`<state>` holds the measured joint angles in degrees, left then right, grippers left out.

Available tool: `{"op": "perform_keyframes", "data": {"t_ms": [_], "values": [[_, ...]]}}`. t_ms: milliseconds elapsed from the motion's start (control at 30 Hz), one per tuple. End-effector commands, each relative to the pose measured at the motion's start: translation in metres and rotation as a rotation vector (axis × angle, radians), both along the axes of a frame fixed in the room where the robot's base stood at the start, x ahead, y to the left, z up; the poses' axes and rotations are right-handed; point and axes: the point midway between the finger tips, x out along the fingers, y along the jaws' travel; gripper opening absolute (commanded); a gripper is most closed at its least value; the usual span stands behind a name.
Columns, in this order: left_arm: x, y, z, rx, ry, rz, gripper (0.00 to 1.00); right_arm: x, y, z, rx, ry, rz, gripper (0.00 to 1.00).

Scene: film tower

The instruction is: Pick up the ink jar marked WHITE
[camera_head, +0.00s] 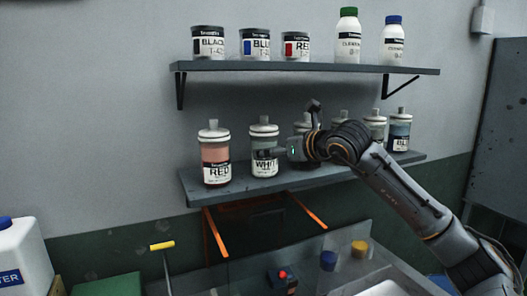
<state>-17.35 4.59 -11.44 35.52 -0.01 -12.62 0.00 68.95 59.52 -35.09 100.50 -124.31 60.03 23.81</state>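The ink jar marked WHITE (264,133) stands upright on the lower shelf (310,180), second from the left, with a pale cap and a white label. My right gripper (268,153) reaches in from the right at the height of its label. The dark fingers overlap the front right of the jar and hide part of it. I cannot tell whether they grip it or are only in front of it. My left gripper is out of view.
The RED jar (215,155) stands close on the left. More jars stand to the right, partly behind my arm, including a blue one (399,130). The upper shelf (300,67) above carries several tins and bottles. A yellow-handled tool (162,246) is below.

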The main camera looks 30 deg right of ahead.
Motion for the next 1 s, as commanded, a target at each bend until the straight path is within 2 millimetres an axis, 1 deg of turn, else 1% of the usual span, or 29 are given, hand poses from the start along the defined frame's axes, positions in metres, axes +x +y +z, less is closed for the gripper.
{"op": "perform_keyframes", "data": {"t_ms": [167, 300, 400, 533, 767, 800, 967, 1000], "values": [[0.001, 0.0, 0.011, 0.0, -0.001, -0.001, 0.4, 0.01, 0.002, -0.001, 0.001, 0.002, 0.002, 0.94], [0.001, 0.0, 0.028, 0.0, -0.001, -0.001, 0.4, 0.027, 0.006, -0.005, 0.001, 0.003, 0.002, 0.94], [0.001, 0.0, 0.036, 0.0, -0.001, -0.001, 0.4, 0.039, 0.008, -0.01, 0.002, 0.003, 0.002, 0.94], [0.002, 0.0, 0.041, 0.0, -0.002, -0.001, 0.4, 0.05, 0.009, -0.016, 0.0, 0.002, 0.002, 0.94], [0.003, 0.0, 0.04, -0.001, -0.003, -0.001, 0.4, 0.052, 0.009, -0.019, 0.0, 0.0, 0.002, 0.94], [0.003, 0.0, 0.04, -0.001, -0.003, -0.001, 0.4, 0.052, 0.009, -0.019, 0.0, 0.0, 0.002, 0.92], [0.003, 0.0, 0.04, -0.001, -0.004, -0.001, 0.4, 0.052, 0.009, -0.019, 0.0, 0.0, 0.002, 0.6], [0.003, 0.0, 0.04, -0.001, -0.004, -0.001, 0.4, 0.052, 0.009, -0.019, 0.0, 0.0, 0.002, 0.52]]}}
